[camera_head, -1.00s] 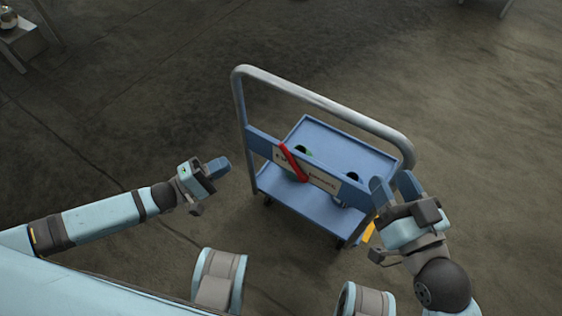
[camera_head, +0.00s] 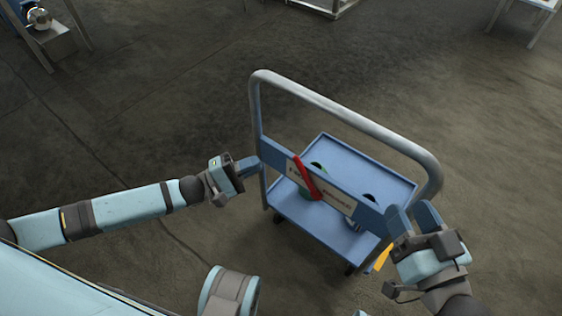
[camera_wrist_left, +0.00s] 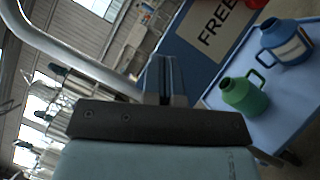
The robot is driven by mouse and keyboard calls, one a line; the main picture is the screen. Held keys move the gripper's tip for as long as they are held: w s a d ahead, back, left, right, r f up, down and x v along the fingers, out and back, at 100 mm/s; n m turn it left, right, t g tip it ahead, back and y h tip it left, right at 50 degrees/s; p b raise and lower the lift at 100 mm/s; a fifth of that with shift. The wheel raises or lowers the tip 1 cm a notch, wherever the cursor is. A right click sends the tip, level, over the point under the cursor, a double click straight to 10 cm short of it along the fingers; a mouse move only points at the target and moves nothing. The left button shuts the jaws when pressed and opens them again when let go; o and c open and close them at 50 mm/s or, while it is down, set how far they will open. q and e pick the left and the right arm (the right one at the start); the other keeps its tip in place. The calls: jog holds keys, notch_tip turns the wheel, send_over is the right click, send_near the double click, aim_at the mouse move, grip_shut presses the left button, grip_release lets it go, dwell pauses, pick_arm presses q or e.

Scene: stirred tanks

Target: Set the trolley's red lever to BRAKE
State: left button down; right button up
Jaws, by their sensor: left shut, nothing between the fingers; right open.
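The blue trolley (camera_head: 284,203) stands in front of me with a grey tubular handle (camera_head: 345,118). Its red lever (camera_head: 304,177) is mounted on the blue crossbar, tilted with its upper end to the left, over a pale label plate. In the left wrist view the label (camera_wrist_left: 222,27) reads "FREE"; the rest of the label is too small or cut off. My left gripper (camera_head: 256,165) is shut and empty, close to the left end of the crossbar; it also shows in the left wrist view (camera_wrist_left: 163,62). My right gripper (camera_head: 412,215) is open near the crossbar's right end.
A green jug (camera_wrist_left: 245,93) and a blue jug (camera_wrist_left: 287,42) stand on the trolley's deck. A yellow-orange part (camera_head: 383,259) shows by the trolley's lower right. A bench with a shiny vessel (camera_head: 40,18) stands far left. The floor around the trolley is clear.

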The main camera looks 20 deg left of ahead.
aim_at(305, 176)
pick_arm(q)
jog(key=shift+w+d+r+b, duration=0.3)
jog(key=shift+d+r+b, duration=0.1)
jog(key=shift+d, duration=0.75)
jog(key=shift+w+d+r+b, duration=0.35)
jog(key=shift+d+r, duration=0.05)
jog(key=shift+d, duration=0.7)
jog(key=shift+w+d+r+b, duration=0.3)
jog(key=shift+d+r+b, duration=0.1)
jog(key=shift+d, duration=0.75)
pick_arm(e)
jog(key=shift+a+f+n+g, duration=0.1)
jog(key=shift+f+n+g, duration=0.4)
jog(key=shift+f, duration=1.25)
jog(key=shift+m, duration=0.3)
